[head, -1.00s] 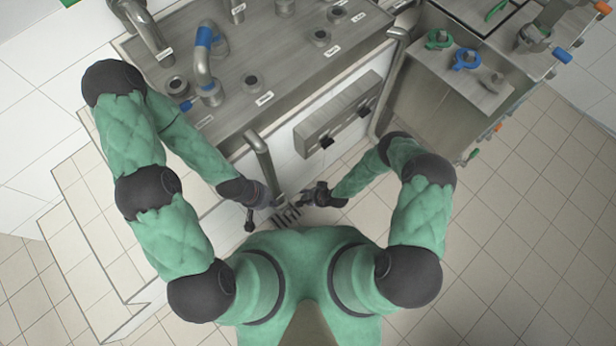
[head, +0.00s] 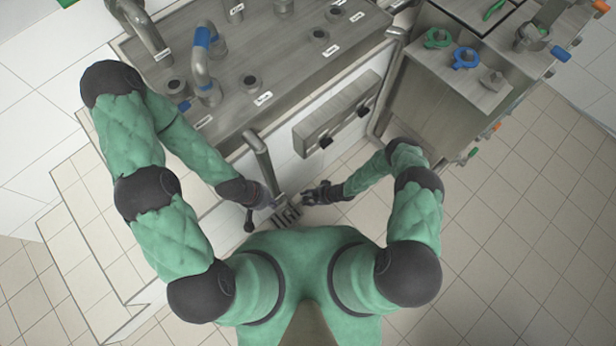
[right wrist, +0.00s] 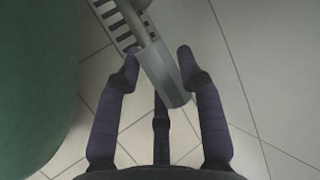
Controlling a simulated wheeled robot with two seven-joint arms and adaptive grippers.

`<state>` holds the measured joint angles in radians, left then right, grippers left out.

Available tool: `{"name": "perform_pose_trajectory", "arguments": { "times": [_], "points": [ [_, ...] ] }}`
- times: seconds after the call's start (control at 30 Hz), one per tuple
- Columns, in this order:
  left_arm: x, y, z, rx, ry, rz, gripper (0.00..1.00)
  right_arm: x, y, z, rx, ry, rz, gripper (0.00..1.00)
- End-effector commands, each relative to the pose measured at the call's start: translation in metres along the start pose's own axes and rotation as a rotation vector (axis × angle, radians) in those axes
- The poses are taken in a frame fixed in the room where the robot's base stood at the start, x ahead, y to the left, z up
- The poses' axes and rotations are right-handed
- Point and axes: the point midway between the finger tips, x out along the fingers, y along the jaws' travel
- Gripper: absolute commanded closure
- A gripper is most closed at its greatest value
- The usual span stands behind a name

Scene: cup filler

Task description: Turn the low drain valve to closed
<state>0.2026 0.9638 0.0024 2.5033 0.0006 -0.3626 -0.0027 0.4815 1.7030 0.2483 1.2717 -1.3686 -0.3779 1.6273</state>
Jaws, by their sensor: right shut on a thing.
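In the right wrist view, the fingers of my right gripper (right wrist: 159,68) are around a grey metal handle (right wrist: 166,80), which fits the low drain valve. The gripper is shut on it, with a finger on each side and a third below. The handle slants up to the left over a slotted floor drain (right wrist: 108,14). In the head view, my right gripper (head: 312,194) is low in front of the machine, just right of the drain, and the valve is too small to make out. My left gripper (head: 272,198) is beside the white front panel; its fingers are unclear.
A steel counter (head: 225,105) with pipes and labelled ports stands ahead. A steel cabinet (head: 420,100) with coloured valve handles stands at right. Tiled floor is free at lower right.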

Motion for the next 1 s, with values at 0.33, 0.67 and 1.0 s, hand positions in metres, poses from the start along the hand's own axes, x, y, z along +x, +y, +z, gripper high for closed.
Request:
{"name": "perform_pose_trajectory", "arguments": {
  "times": [0.33, 0.67, 1.0],
  "points": [
    [0.0003, -0.0001, 0.0000, 0.000, 0.000, 0.000, 1.00, 0.0016, 0.0019, 0.0007, 0.012, -0.009, 0.000, 1.00],
    [0.0004, -0.0002, 0.0000, 0.000, 0.000, 0.000, 1.00, 0.0019, 0.0021, 0.0008, 0.013, -0.009, 0.000, 0.51],
    [0.0002, -0.0001, -0.0001, 0.000, 0.000, 0.000, 1.00, -0.0028, 0.0009, -0.0004, 0.009, -0.008, -0.001, 0.51]
  ]
}}
